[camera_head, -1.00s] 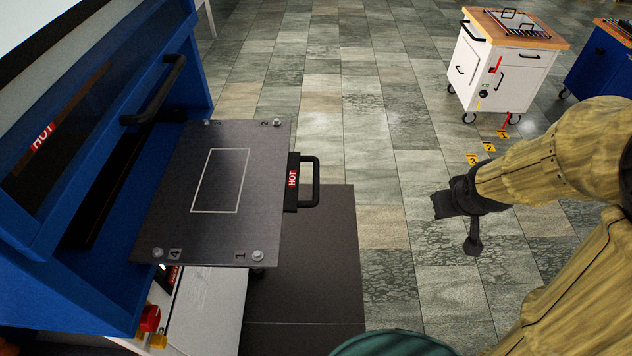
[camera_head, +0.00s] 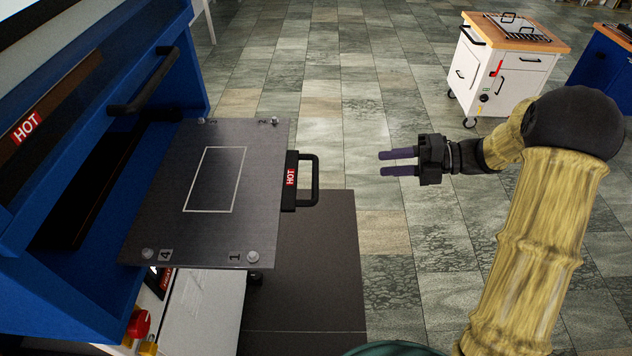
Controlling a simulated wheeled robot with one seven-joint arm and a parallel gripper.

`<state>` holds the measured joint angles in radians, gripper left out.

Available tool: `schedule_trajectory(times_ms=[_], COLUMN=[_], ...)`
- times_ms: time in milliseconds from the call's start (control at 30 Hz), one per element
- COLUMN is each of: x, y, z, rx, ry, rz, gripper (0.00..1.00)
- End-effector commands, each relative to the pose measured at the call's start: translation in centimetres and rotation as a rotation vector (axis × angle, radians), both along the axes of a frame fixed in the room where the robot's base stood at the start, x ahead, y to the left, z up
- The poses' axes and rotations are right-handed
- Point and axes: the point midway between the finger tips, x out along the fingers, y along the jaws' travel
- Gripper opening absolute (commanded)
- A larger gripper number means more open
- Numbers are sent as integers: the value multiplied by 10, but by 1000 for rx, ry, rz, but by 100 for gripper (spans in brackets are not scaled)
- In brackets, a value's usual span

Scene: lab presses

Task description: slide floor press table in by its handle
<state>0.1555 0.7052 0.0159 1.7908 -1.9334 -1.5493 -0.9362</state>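The floor press table (camera_head: 265,222) is a dark metal plate with a white rectangle and corner screws. It sticks out to the right from the blue press (camera_head: 80,270). Its black handle (camera_head: 315,180), a loop beside a red HOT label, is on the plate's right edge. My gripper (camera_head: 381,162) is to the right of the handle, apart from it, with its two purple fingers pointing left toward it. The fingers are spread with a gap between them and nothing in it.
A second black handle (camera_head: 147,85) is on the press front above the plate. A red knob (camera_head: 139,323) is below the plate. A dark mat (camera_head: 320,270) lies on the floor. A white cart (camera_head: 503,75) stands at the back right. The tiled floor between is clear.

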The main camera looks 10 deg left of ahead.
Motion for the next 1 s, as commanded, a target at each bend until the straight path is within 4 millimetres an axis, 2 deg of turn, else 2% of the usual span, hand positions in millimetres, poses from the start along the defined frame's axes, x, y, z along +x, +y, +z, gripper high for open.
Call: schedule_trajectory(times_ms=[133,567,767,1000], x=[-12,-14,-21,-30], y=[-7,-1,23,64], z=[-5,-4,-8,-16], rx=[19,21,21,20], ry=[-11,-10,-6,-7], rz=[100,104,106,106], gripper=[33,33,33,33])
